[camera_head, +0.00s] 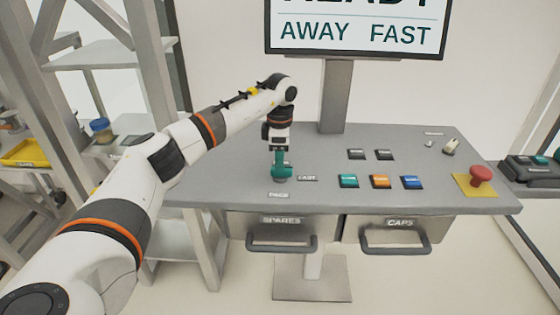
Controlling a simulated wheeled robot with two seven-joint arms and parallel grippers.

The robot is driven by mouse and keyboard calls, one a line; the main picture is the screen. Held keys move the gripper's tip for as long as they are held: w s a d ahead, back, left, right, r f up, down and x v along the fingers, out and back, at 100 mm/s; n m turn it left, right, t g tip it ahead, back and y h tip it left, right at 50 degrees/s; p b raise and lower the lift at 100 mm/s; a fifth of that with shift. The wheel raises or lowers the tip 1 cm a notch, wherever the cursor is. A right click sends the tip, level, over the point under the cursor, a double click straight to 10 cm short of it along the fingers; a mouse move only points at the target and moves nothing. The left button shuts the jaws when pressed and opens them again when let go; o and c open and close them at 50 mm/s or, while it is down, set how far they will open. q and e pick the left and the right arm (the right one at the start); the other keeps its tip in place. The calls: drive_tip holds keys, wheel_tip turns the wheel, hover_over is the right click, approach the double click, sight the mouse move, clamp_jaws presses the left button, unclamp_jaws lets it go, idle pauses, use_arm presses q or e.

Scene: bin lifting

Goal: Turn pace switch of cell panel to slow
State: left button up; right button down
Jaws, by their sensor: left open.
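The cell panel (325,192) is a grey desk with a screen (355,28) above it that reads "AWAY FAST". My left arm reaches in from the left, and my left gripper (281,170) points down over the panel's left part, at the pace switch. The "PACE" label (279,195) lies just in front of the gripper, and a "FAST" label (308,178) lies to its right. The gripper is open; the switch knob is mostly hidden by it, so its pointing direction and any contact cannot be told. My right gripper is not in view.
Green (348,181), orange (380,181) and blue (412,182) buttons sit right of the gripper. A red stop button (480,175) is on a yellow plate at the right. Drawers "SPARES" (281,232) and "CAPS" (398,232) are below. A shelf rack (100,55) stands left.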

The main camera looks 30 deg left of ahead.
use_arm(q)
drive_tip(key=shift+f, duration=1.4)
drive_tip(key=shift+c, duration=0.5)
clamp_jaws()
